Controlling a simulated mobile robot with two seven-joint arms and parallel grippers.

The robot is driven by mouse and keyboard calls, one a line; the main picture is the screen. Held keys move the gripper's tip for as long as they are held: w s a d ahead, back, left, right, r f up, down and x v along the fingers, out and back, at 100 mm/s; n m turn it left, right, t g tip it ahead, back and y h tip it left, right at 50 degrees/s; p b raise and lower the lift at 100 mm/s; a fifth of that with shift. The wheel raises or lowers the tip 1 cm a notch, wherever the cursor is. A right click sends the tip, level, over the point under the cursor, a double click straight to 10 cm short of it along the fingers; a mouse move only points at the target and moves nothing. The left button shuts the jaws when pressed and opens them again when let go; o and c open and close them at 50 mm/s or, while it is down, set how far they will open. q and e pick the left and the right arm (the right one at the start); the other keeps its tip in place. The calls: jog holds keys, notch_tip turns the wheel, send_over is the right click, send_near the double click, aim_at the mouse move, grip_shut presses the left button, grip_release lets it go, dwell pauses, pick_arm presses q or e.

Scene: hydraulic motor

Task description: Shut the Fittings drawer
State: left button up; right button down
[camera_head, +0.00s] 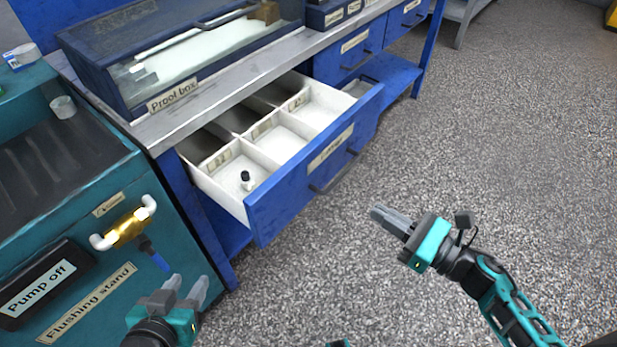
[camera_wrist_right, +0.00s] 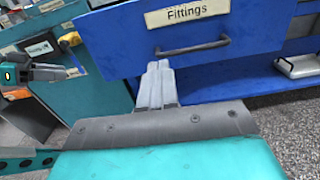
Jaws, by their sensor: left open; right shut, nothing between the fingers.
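The blue Fittings drawer (camera_head: 312,172) is pulled out from the bench in the head view. White compartments show inside it, and a small dark-topped fitting (camera_head: 246,180) stands in the front left one. Its label reads Fittings in the right wrist view (camera_wrist_right: 235,30), with the dark bar handle (camera_wrist_right: 192,47) below. My right gripper (camera_head: 378,213) is shut and empty, apart from the drawer front, to its right in the head view. In its wrist view the fingertips (camera_wrist_right: 158,66) point toward the handle. My left gripper (camera_head: 188,285) is open beside the flushing stand, below the drawer.
The teal flushing stand (camera_head: 150,185) with a brass valve (camera_head: 127,227) is left of the drawer. A glass-topped Proof box (camera_head: 110,65) sits on the bench above. Another blue drawer (camera_head: 350,50) is shut. The speckled floor before the drawer is clear.

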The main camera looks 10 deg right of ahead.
aim_at(313, 174)
jog(key=x, duration=1.4)
jog(key=shift+s+a, duration=0.1)
jog(key=shift+a, duration=0.05)
